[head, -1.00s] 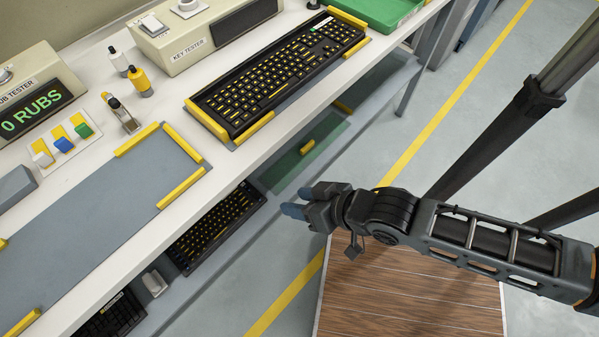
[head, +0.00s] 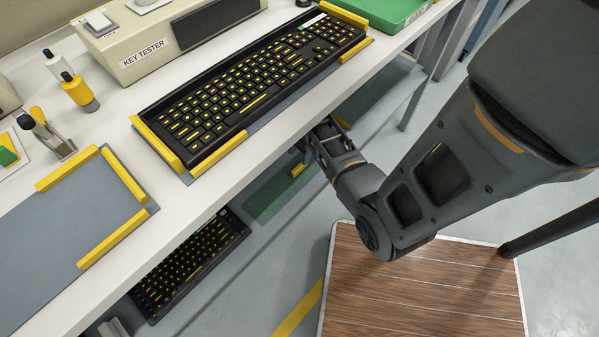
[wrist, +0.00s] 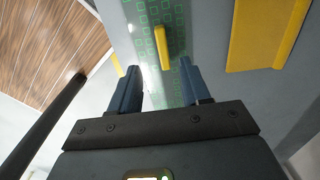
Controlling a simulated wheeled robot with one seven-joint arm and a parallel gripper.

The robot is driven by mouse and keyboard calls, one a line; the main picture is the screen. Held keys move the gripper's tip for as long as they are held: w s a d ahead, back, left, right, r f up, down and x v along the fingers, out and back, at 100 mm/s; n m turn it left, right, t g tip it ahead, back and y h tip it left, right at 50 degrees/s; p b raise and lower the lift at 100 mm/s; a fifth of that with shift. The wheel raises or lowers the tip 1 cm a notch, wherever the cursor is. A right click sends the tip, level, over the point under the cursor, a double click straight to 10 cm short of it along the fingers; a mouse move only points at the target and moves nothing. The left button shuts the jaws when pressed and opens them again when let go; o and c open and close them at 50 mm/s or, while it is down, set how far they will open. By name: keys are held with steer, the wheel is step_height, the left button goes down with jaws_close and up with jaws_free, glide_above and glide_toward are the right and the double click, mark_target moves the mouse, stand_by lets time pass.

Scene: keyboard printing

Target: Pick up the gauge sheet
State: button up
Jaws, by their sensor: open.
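The gauge sheet (head: 272,200) is a translucent green sheet with a yellow grip bar (head: 298,170), lying on the lower shelf under the workbench. In the wrist view the sheet (wrist: 146,14) shows small green square outlines, with its yellow bar (wrist: 162,47) upright in the picture. My gripper (wrist: 159,78) is open and empty, its two blue fingers on either side of the line to the bar, which appears just beyond the fingertips. In the head view my arm partly hides the sheet, and the fingertips are hard to make out near the bench edge.
The bench's front edge (head: 235,180) overhangs the shelf close to my wrist. A black keyboard (head: 190,265) lies on the shelf left of the sheet; another keyboard (head: 255,90) sits on the bench. A yellow block (wrist: 266,35) is right of my fingers in the wrist view.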

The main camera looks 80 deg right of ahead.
mark_target(299, 166)
steer(key=f, duration=0.2)
steer(key=f+b, duration=0.1)
steer(key=f, duration=0.2)
steer(key=f+b, duration=0.1)
steer(key=f, duration=0.1)
steer(key=shift+d+f, duration=0.3)
steer(key=shift+d, duration=0.05)
jaws_close()
